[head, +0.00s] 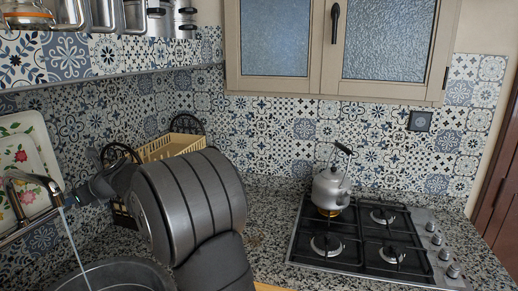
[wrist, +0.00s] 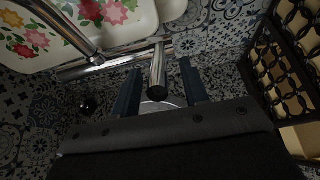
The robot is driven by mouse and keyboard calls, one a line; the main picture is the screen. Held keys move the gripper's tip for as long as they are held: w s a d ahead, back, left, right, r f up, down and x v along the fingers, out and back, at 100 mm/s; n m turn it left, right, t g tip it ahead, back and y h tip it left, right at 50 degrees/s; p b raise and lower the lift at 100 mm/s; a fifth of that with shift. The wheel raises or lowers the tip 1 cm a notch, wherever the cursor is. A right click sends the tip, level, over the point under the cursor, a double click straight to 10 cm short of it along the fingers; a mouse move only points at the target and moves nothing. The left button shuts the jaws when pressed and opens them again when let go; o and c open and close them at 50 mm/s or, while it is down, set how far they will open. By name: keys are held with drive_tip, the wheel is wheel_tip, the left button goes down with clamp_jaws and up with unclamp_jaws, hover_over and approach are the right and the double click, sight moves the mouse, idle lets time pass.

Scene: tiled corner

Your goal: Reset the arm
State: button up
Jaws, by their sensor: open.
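My gripper (head: 86,193) is at the left in the head view, close beside the chrome faucet (head: 22,181). In the wrist view my gripper (wrist: 160,68) is open, with its two dark fingers apart. A chrome lever (wrist: 157,68) of the faucet shows between the fingers. I cannot tell whether either finger touches it. Nothing is held. My arm reaches across the counter, bent, and hides part of the counter behind it. A stream of water (head: 76,245) runs from the faucet spout.
A dark basin (head: 125,276) lies below the faucet. Floral trays (head: 32,150) lean on the tiled wall. A yellow rack (head: 172,146) stands behind my arm. A kettle (head: 331,187) sits on the gas hob (head: 365,243) at right. Cabinets (head: 330,55) hang above. Counter between is clear.

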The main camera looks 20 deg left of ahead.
drive_tip(key=shift+d+f, duration=0.1)
drive_tip(key=shift+f, duration=0.05)
drive_tip(key=shift+a+r, duration=0.25)
drive_tip(key=shift+r, duration=0.3)
drive_tip(key=v, duration=0.8)
drive_tip(key=x, duration=0.8)
drive_tip(key=shift+a+f, duration=0.15)
drive_tip(key=d+f+v, duration=0.1)
drive_tip(key=f+v, duration=0.1)
drive_tip(key=v, duration=1)
drive_tip(key=w+d+f+n+t+h, duration=0.2)
drive_tip(key=d+n, duration=0.4)
drive_tip(key=d, duration=0.7)
drive_tip(key=w+d+f+n+t+h, duration=0.2)
drive_tip(key=w+d+n+t+h, duration=0.2)
drive_tip(key=d, duration=0.8)
drive_tip(key=w+d+f+n+t+h, duration=0.3)
drive_tip(key=w+d+n, duration=0.2)
drive_tip(key=d, duration=0.8)
drive_tip(key=n, duration=0.3)
drive_tip(key=shift+w+d+n+t+h, duration=0.3)
drive_tip(key=shift+d+n+h, duration=0.05)
drive_tip(key=shift+n+h, duration=0.05)
